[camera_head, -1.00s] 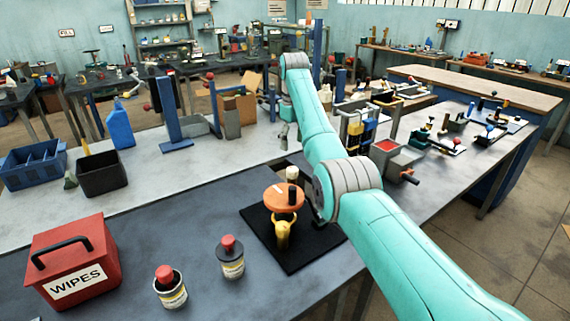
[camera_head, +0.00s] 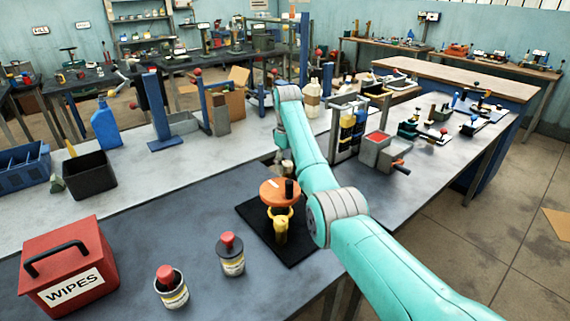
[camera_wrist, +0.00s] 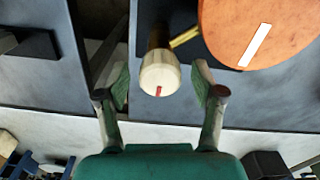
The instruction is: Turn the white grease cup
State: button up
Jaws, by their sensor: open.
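The white grease cup (camera_wrist: 160,75) has a rounded cream-white cap with a small red mark, and a brown stem behind it. In the wrist view it lies between the two fingers of my gripper (camera_wrist: 161,90). The fingers are open, with a visible gap on both sides of the cap. In the head view the cup is hidden behind my arm. An orange handwheel (camera_head: 279,192) with a black knob stands beside it on a yellow fitting (camera_head: 280,232); the wheel (camera_wrist: 245,32) also shows at the right of the wrist view.
The fitting stands on a black mat (camera_head: 298,250) on the dark bench. A red wipes box (camera_head: 68,262) and two red-capped containers (camera_head: 171,288) (camera_head: 231,257) stand to the left. A red-topped grey device (camera_head: 377,153) is at the right.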

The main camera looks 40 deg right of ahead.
jog(key=c, duration=1.1)
jog(key=shift+c, duration=0.2)
jog(key=m, duration=0.4)
jog(key=shift+m, duration=2.4)
